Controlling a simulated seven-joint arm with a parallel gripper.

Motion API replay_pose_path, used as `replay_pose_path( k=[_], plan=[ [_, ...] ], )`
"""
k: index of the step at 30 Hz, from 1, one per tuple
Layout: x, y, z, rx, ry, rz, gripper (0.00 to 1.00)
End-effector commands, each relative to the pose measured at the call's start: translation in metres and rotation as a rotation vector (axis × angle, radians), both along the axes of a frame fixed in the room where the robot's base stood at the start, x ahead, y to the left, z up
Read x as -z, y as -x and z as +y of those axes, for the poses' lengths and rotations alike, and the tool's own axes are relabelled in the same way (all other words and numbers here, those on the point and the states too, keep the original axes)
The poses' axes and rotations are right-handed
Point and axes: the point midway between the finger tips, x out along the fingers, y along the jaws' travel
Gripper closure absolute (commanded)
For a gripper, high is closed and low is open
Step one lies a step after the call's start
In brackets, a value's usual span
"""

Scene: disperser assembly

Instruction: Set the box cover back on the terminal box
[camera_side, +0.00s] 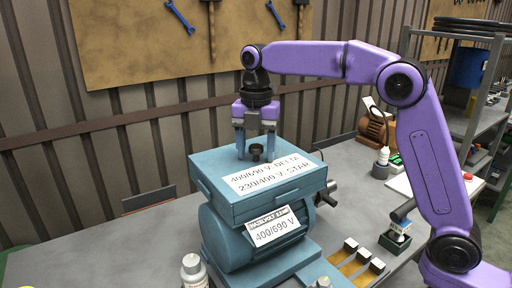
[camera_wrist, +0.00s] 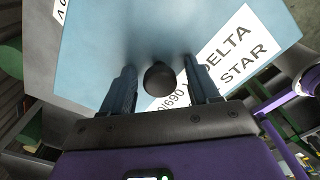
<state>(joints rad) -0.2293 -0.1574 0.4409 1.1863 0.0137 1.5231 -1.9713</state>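The blue box cover (camera_side: 215,172) has a white label reading "400/690 V DELTA 230/400 V STAR" and a dark round knob (camera_side: 256,151) on top. It sits on top of the blue motor (camera_side: 225,240), and the terminal box beneath it is largely hidden. My gripper (camera_side: 256,157) points down over the cover with one finger on each side of the knob. In the wrist view the cover (camera_wrist: 110,40) fills the upper middle, and the knob (camera_wrist: 158,77) stands between the fingertips with a gap on both sides. The fingers are open and hold nothing.
Small metal blocks on a brass-coloured plate (camera_side: 352,266) lie right of the motor. A white-capped bottle (camera_side: 193,268) stands at the front. A dark tray (camera_side: 395,242) and a white box with a red button (camera_side: 467,177) are farther right.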

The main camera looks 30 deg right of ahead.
Motion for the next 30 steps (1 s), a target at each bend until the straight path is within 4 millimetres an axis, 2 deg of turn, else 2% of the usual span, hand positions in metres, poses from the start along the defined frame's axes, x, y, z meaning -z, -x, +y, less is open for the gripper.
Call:
replay_pose_path(
  k=[8, 21, 30],
  plan=[
    [-0.009, 0.000, 0.000, 0.000, -0.001, -0.002, 0.40],
    [-0.061, -0.001, 0.000, 0.000, -0.001, -0.002, 0.40],
    [-0.078, -0.001, -0.001, 0.000, -0.001, -0.001, 0.40]
  ],
)
